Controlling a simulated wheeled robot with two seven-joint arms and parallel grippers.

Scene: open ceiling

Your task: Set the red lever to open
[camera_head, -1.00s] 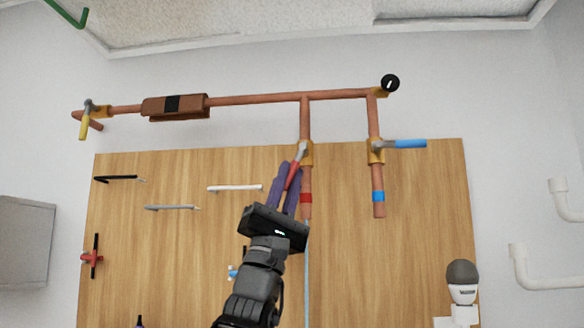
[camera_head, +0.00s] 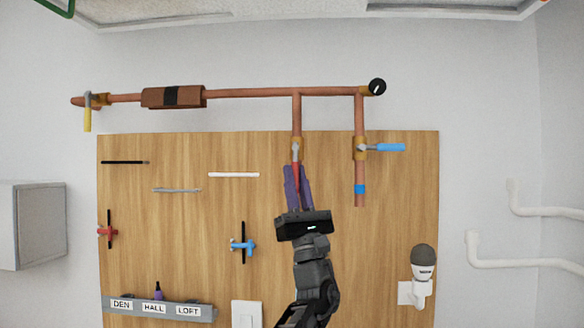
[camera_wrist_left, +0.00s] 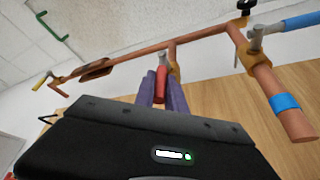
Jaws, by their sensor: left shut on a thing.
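The red lever (camera_head: 295,167) hangs from a brass valve (camera_head: 297,144) on the middle vertical copper pipe (camera_head: 297,115). Its handle points almost straight down, in line with that pipe. My left gripper (camera_head: 297,177) comes up from below with its purple fingers shut on the lever, one on each side, hiding part of the handle and the pipe behind it. In the left wrist view the red lever (camera_wrist_left: 161,84) shows between the two fingers (camera_wrist_left: 162,92). My right gripper is not in view.
A blue lever (camera_head: 390,147) sticks out rightward from the pipe on the right. A yellow lever (camera_head: 87,119) hangs at the far left. A wooden board (camera_head: 180,220) behind carries rods, a red tap (camera_head: 107,231), a blue tap (camera_head: 242,245) and a lamp (camera_head: 423,266).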

